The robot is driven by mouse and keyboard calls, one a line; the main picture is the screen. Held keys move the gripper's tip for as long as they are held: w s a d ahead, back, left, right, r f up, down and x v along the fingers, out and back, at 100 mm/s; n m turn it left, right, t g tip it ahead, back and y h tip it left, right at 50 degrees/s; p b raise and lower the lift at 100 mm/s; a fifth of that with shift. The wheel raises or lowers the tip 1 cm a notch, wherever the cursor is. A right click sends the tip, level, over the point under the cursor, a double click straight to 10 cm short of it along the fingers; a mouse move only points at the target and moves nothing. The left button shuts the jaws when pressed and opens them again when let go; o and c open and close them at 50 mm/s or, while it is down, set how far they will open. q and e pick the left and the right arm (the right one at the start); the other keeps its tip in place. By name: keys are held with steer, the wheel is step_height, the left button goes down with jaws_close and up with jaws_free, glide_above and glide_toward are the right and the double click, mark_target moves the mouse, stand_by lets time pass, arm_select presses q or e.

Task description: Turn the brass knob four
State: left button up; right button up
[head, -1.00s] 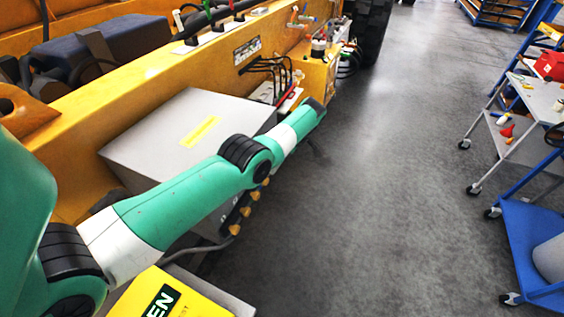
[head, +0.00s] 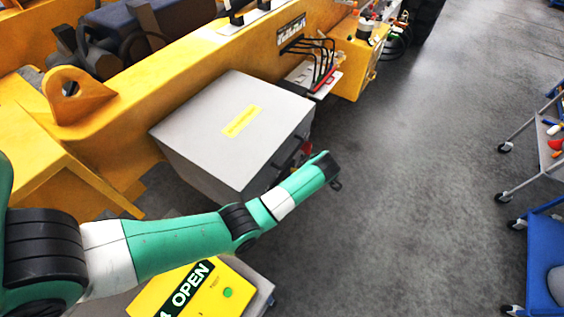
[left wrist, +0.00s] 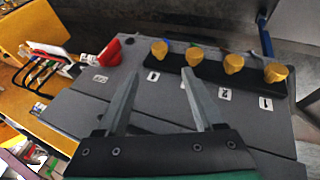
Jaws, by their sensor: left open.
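In the left wrist view, several brass knobs stand in a row on a dark strip on the grey box. Their white number labels lie on the near side. The leftmost brass knob (left wrist: 159,48) stands above a label (left wrist: 152,76) too small to read surely; the labels at the right end look like 2 and 1. My left gripper (left wrist: 160,73) is open and empty, its fingertips on either side of that label in the picture, apparently short of the leftmost knob. In the head view the grey box (head: 225,125) is partly behind my left arm, which hides the knobs. My right gripper is out of view.
A red handle (left wrist: 110,52) sits left of the knobs, close to the left finger. The yellow machine frame (head: 200,70) runs behind the box. A yellow OPEN panel (head: 205,292) lies below my arm. Open floor (head: 420,190) and blue carts (head: 540,255) are at right.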

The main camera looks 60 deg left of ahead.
arm_select(q)
steer(key=b+x, duration=0.3)
steer(key=x, duration=0.2)
steer(key=b+x, duration=0.3)
steer(key=x, duration=0.3)
steer(key=shift+w+f, duration=0.25)
steer(key=shift+f, duration=0.05)
jaws_close()
